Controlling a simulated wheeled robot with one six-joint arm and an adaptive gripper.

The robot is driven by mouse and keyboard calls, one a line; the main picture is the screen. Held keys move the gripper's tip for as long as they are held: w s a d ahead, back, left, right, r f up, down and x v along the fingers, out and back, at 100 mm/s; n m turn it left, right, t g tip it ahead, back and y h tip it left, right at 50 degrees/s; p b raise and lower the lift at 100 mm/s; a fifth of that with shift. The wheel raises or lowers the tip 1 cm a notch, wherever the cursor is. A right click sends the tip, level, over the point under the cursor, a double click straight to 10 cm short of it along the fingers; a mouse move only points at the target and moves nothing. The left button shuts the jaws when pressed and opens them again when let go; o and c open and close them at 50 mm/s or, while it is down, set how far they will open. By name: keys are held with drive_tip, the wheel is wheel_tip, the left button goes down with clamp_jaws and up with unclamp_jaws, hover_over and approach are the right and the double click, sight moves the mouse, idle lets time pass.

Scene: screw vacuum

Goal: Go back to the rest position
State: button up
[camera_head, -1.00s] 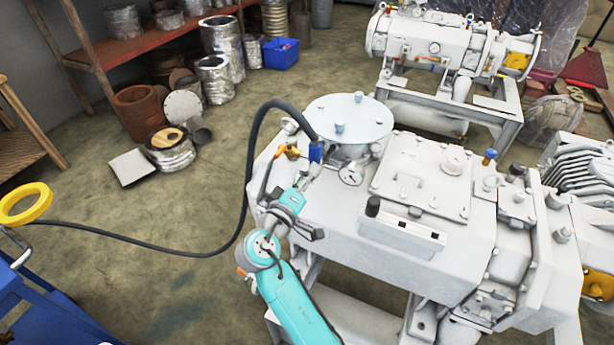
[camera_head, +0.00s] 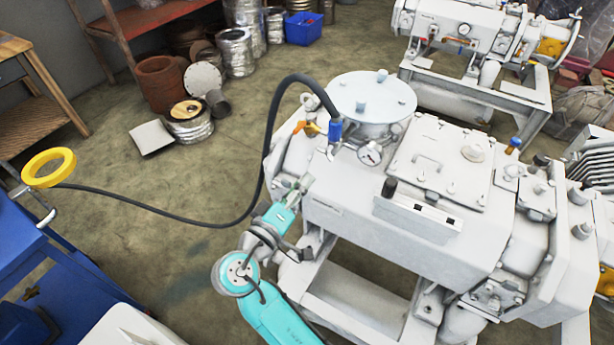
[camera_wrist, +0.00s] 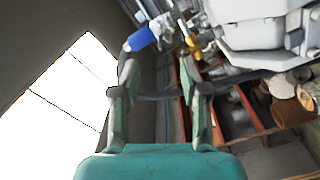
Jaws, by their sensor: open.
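My gripper (camera_head: 298,186) is open and empty, beside the left end of the large white vacuum pump (camera_head: 345,205). In the wrist view its two fingers (camera_wrist: 163,95) stand apart with nothing between them. A black hose with a blue end fitting (camera_head: 335,130) is attached at the pump beside the round lid, clear of my gripper. The blue fitting (camera_wrist: 142,38) and a yellow-orange valve (camera_wrist: 191,40) show beyond the fingers in the wrist view. My teal arm reaches up from the bottom of the head view.
A yellow ring (camera_head: 48,167) sits by a blue cart (camera_head: 50,255) at left, where the hose runs. A second pump (camera_head: 480,50) stands behind. Metal cans (camera_head: 188,122) and a blue bin (camera_head: 303,28) lie at the back. Bare floor (camera_head: 190,215) is open left of the pump.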

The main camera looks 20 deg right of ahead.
drive_tip(key=shift+s+f, duration=0.1)
idle(0.5)
drive_tip(key=s+d+f+n+y, duration=0.2)
drive_tip(key=s+f+y, duration=0.15)
drive_tip(key=f, duration=0.25)
drive_tip(key=s+d+f+n+y, duration=0.1)
drive_tip(key=s+d+f+y, duration=0.1)
drive_tip(key=s+f, duration=0.3)
drive_tip(key=s+d+f+n+y, duration=0.2)
drive_tip(key=s+d+f+y, duration=0.1)
drive_tip(key=f, duration=0.4)
drive_tip(key=s+f+m+y, duration=0.1)
drive_tip(key=s+f+y, duration=0.25)
drive_tip(key=s, duration=0.95)
drive_tip(key=s+d+r+m+t, duration=0.1)
drive_tip(key=s+r+m+t, duration=0.1)
drive_tip(key=s+r+m, duration=0.5)
drive_tip(key=s+r, duration=0.5)
drive_tip(key=s, duration=0.3)
drive_tip(key=shift+s+d+r+y, duration=0.15)
drive_tip(key=shift+s+r+y, duration=0.1)
drive_tip(key=shift+s+y, duration=0.15)
